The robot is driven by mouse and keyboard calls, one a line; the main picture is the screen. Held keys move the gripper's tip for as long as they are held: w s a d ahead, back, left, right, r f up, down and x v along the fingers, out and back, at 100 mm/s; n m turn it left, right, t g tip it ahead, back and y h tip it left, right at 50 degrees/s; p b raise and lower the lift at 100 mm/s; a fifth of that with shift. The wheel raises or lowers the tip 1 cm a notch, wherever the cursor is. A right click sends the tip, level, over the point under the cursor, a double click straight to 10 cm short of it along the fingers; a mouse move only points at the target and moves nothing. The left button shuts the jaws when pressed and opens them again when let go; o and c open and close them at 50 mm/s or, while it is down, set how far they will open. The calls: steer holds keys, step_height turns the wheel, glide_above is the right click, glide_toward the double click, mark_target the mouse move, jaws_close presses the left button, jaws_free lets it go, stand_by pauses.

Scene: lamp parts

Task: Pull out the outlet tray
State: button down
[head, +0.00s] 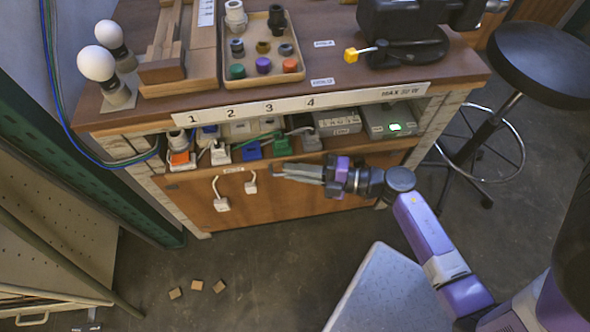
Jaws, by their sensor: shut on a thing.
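The outlet tray (262,163) is a wooden shelf under the bench top, with a small white label on its front edge. It holds several plugs and sockets in white, orange, blue and green beneath the numbers 1 to 4. My gripper (280,172) reaches in from the right, its grey fingers lying level at the front edge, right of the label. The fingers are close together and shut on the tray's front. The exact contact is too small to make out.
Two loose plugs on a white cord (222,203) hang below the tray's front. A power box (388,122) with a green light stands at right under the bench. A black stool (540,60) stands right.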

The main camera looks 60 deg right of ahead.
steer(key=shift+s, duration=0.1)
stand_by(0.7)
steer(key=s+a+p, duration=0.3)
steer(key=s+a, duration=0.8)
steer(key=shift+s+a+p, duration=0.25)
steer(key=shift+p, duration=0.15)
steer(key=c, duration=1.5)
jaws_free()
steer(key=v, duration=0.7)
steer(key=shift+s, duration=0.35)
steer(key=shift+d, duration=0.2)
